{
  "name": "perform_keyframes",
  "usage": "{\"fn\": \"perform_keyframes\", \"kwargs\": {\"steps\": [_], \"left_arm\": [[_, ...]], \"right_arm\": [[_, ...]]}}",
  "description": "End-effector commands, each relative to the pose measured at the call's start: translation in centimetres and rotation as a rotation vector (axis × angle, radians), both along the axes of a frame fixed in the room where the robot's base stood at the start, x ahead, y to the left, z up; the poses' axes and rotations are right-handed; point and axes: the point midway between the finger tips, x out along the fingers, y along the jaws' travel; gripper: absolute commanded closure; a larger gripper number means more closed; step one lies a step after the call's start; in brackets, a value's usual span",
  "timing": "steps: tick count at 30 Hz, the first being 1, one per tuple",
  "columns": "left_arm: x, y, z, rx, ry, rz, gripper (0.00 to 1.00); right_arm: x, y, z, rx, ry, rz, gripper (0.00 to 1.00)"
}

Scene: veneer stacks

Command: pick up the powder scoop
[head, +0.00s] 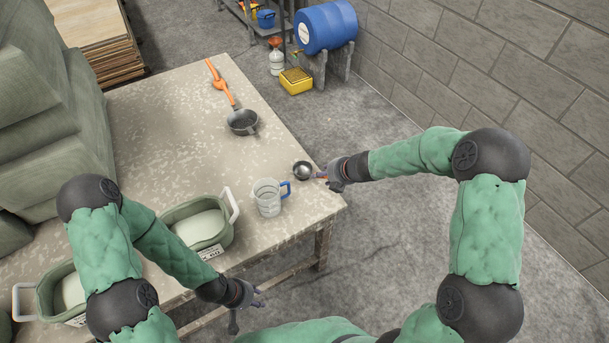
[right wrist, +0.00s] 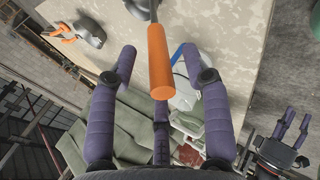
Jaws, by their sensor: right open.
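The powder scoop, with a round metal bowl (head: 303,170) and an orange handle (right wrist: 160,62), is at the table's right edge. Its handle points toward my right gripper (head: 330,177). In the right wrist view the handle lies between the spread purple fingers of my right gripper (right wrist: 158,54), with visible gaps on both sides. That gripper is open and not closed on it. My left gripper (head: 250,306) is open and empty in front of the table's near edge; it also shows in the right wrist view (right wrist: 291,124).
A clear measuring jug (head: 268,197) with a blue handle stands left of the scoop. Green tubs (head: 228,238) of pale powder line the near edge. The table (head: 165,130) is clear around the pan.

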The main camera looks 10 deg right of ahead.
Motion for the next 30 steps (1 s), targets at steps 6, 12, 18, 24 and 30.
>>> {"fn": "perform_keyframes", "kwargs": {"steps": [6,12,18,24,30], "left_arm": [[0.0,0.0,-1.3,0.000,0.000,0.000,0.63],[0.0,0.0,-1.3,0.000,0.000,0.000,0.63],[0.0,0.0,-1.3,0.000,0.000,0.000,0.63],[0.0,0.0,-1.3,0.000,0.000,0.000,0.63],[0.0,0.0,-1.3,0.000,0.000,0.000,0.63]], "right_arm": [[1.3,0.7,-2.0,0.001,-0.001,-0.001,0.51],[1.5,0.8,-2.0,0.001,-0.002,-0.001,0.51],[1.4,0.8,-2.0,0.001,-0.002,-0.001,0.85],[1.5,0.7,-1.9,0.001,-0.003,-0.002,1.00],[1.5,0.7,-1.9,0.001,-0.003,-0.001,1.00]]}}
